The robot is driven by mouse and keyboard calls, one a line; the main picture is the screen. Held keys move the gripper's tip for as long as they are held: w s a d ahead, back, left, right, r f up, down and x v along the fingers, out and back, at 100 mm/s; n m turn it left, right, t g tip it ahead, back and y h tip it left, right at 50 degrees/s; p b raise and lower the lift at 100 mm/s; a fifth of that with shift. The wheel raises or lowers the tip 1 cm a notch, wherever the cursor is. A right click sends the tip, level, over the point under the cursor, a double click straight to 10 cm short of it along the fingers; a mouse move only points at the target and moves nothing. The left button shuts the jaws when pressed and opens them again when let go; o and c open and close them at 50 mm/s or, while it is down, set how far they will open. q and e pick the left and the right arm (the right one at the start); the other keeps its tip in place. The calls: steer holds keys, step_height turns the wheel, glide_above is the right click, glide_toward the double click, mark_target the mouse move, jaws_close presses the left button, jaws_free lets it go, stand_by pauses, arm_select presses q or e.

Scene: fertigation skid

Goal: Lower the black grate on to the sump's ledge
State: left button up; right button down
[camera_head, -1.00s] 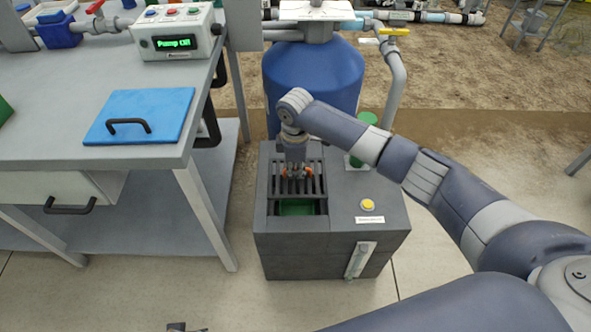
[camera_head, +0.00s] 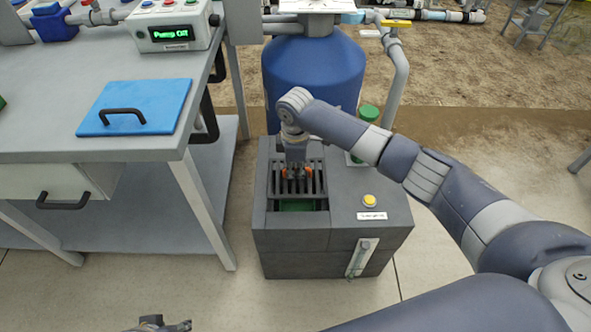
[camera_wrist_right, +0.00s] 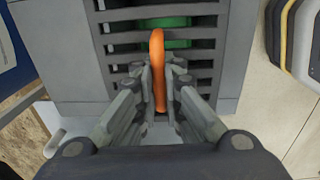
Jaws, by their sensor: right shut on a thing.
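The black slatted grate (camera_head: 297,188) is at the opening of the dark grey sump (camera_head: 335,238). It covers the back and middle of the opening; green shows beyond its front edge. My right gripper (camera_head: 298,172) is above the grate, shut on its orange handle (camera_wrist_right: 157,95), which stands upright between the fingers in the right wrist view. There the grate's bars (camera_wrist_right: 120,38) run crosswise, with green showing through the gaps. I cannot tell whether the grate touches the ledge, which is largely hidden. My left gripper (camera_head: 160,325) is only partly in view at the bottom edge.
A blue tank (camera_head: 313,75) stands right behind the sump. A green-capped bottle (camera_head: 368,114) and a yellow button (camera_head: 369,201) are on the sump's right side. A grey workbench (camera_head: 60,145) with a blue lid (camera_head: 150,100) stands left. The floor in front is clear.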

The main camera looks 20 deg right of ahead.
mark_target(295, 178)
steer(key=shift+f+b, duration=1.5)
steer(key=shift+b, duration=0.2)
steer(key=shift+f+b, duration=0.55)
steer(key=shift+b, duration=0.15)
steer(key=shift+f+b, duration=0.65)
steer(key=shift+b, duration=0.1)
arm_select(q)
steer(key=w+d+r+t+h, duration=0.1)
steer(key=w+d+r+t, duration=0.2)
steer(key=w+r+t, duration=0.4)
steer(key=w+d+r+t+h, duration=0.2)
steer(key=w+d+r+t, duration=0.15)
steer(key=w+r, duration=0.4)
arm_select(e)
steer(key=shift+f+b, duration=0.25)
steer(key=shift+b, duration=0.05)
steer(key=shift+f+b, duration=0.6)
steer(key=shift+b, duration=0.15)
arm_select(q)
step_height(295, 178, up, 16)
steer(key=s+d+m+t+h+b, duration=0.1)
steer(key=s+t+h+b, duration=0.1)
steer(key=t, duration=0.9)
steer(key=shift+r+h, duration=0.25)
steer(key=shift+h, duration=0.55)
arm_select(e)
steer(key=shift+f, duration=2.05)
steer(key=c, duration=1.6)
jaws_free()
steer(key=shift+c, duration=0.2)
